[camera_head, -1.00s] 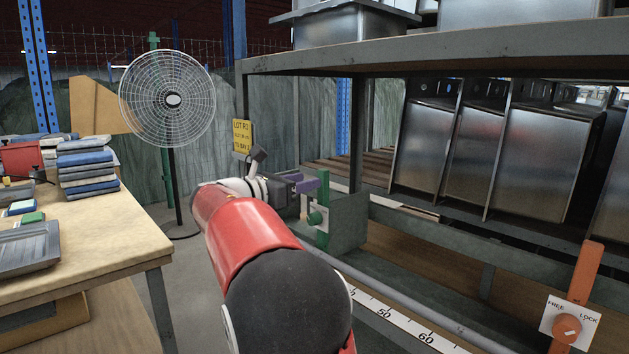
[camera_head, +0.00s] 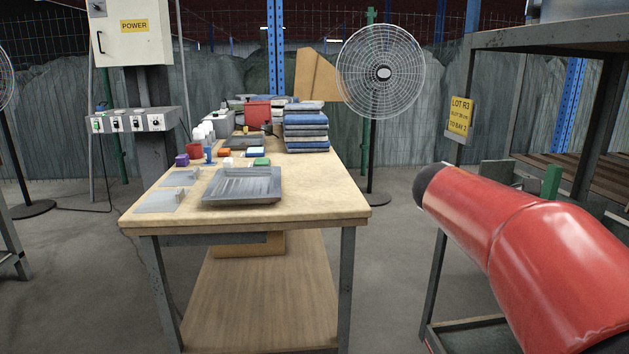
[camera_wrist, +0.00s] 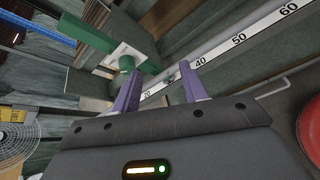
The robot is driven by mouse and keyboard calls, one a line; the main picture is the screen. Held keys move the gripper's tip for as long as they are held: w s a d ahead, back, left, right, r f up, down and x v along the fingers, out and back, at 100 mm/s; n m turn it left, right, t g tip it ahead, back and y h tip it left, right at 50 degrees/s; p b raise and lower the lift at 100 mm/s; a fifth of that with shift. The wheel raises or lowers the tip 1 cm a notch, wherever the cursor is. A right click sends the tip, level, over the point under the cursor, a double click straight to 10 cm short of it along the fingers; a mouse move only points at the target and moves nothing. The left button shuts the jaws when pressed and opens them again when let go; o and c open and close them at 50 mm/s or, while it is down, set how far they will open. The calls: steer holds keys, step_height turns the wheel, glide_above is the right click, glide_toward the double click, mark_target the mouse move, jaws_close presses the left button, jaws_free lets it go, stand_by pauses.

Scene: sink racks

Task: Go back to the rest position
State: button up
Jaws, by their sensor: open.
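My gripper (camera_wrist: 158,90) shows in the wrist view with its two purple fingers apart and nothing between them. Beyond the fingers, a green post with a round green knob (camera_wrist: 126,63) stands near the left finger, and a white numbered scale (camera_wrist: 240,39) runs behind them. Whether the fingers touch anything is hard to tell, but they look clear. In the head view only my red arm shows at the right, and my gripper is out of that picture. The top of a green post (camera_head: 551,182) shows behind my arm.
A wooden worktable (camera_head: 300,215) with a metal tray (camera_head: 243,186), stacked cloths (camera_head: 306,130) and small coloured blocks stands at the centre. A fan (camera_head: 382,72) stands behind it. The metal rack (camera_head: 440,270) is at the right. Floor between table and rack is clear.

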steer(key=s+a+f+m+t+y, duration=0.1)
steer(key=s+a+f+m+y, duration=0.5)
steer(key=a, duration=0.5)
steer(key=s+a+f+m+t+y, duration=0.2)
steer(key=s+a+f+m+y, duration=0.4)
steer(key=s, duration=0.7)
steer(key=a+f+m, duration=0.2)
steer(key=a+f, duration=0.2)
steer(key=a, duration=0.1)
steer(key=shift+f, duration=0.25)
steer(key=shift+o, duration=0.5)
steer(key=shift+d, duration=0.1)
